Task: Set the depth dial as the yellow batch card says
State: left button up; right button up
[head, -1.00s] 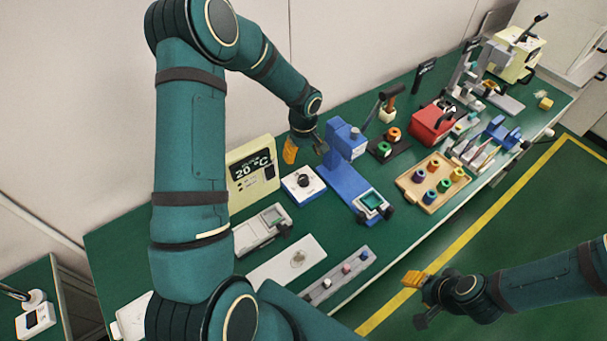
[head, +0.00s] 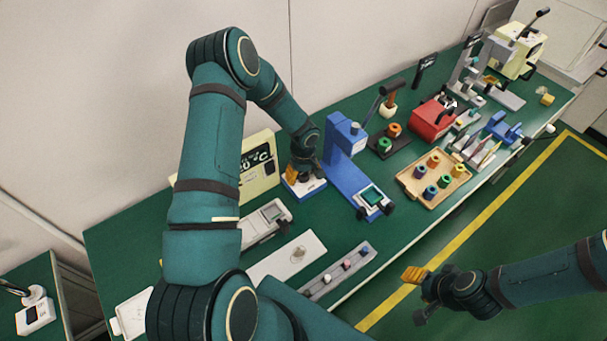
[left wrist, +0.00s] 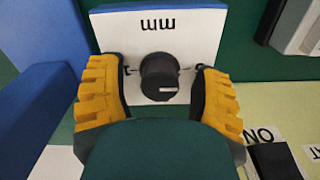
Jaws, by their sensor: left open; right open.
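The depth dial is a black knob (left wrist: 160,72) on a white-topped blue box (head: 309,189); its plate reads "mm", upside down in the left wrist view. A short pale mark shows on the knob's face; most of the scale is hidden by my fingers. My left gripper (head: 303,172) is over the box, its yellow-padded fingers open on either side of the knob in the left wrist view (left wrist: 160,85), with gaps at both sides. My right gripper (head: 418,292) is open and empty beyond the bench's front edge. I cannot make out a yellow batch card.
A cream temperature unit (head: 264,172) stands behind the dial box. A blue press (head: 352,180) stands close to its right. A grey gauge tray (head: 258,228) and a white plate (head: 285,262) lie in front. A wooden tray (head: 408,182) holds coloured spools.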

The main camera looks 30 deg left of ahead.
pick_arm(q)
grip_shut()
jog(key=m+b, duration=0.2)
jog(key=m, duration=0.1)
jog(key=m+b, duration=0.1)
jog(key=m, duration=0.3)
jog(key=shift+b, duration=0.4)
jog(key=m+b, duration=0.1)
jog(key=m, duration=0.4)
jog(key=shift+m, duration=0.3)
jog(key=m, duration=0.5)
jog(key=shift+b, duration=0.35)
